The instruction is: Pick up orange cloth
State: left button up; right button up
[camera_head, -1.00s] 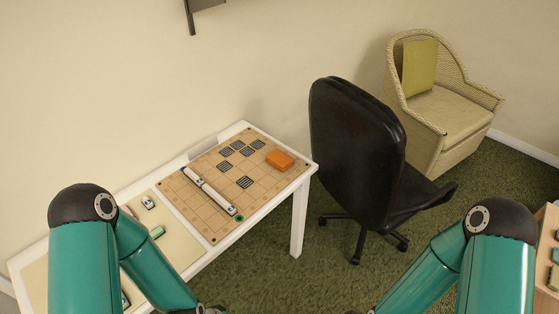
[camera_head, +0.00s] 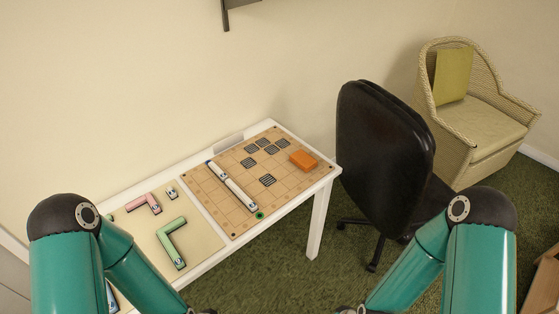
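The orange cloth (camera_head: 303,160) is a small, folded-looking block at the far right end of the tan grid board (camera_head: 225,215). The board lies on a white table (camera_head: 318,178) against the wall. Both my arms hang low at the left and right of the head view. Their grippers are below the picture's lower edge, well short of the cloth. Nothing touches the cloth.
Dark striped squares (camera_head: 268,180) and a long white bar (camera_head: 231,186) lie on the board. Green (camera_head: 170,245) and pink (camera_head: 143,203) L-shaped pieces lie to its left. A black office chair (camera_head: 385,150) stands right of the table, with a wicker armchair (camera_head: 480,120) behind.

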aim_at(303, 161)
jog(key=z, duration=0.1)
jog(key=i, duration=0.25)
jog(key=u, duration=2.9)
jog(key=i, duration=0.15)
jog(key=u, duration=0.5)
jog(key=k, duration=2.1)
jog(key=u, duration=1.2)
jog(key=i, duration=0.1)
jog(key=z, duration=2.8)
jog(key=i, duration=0.8)
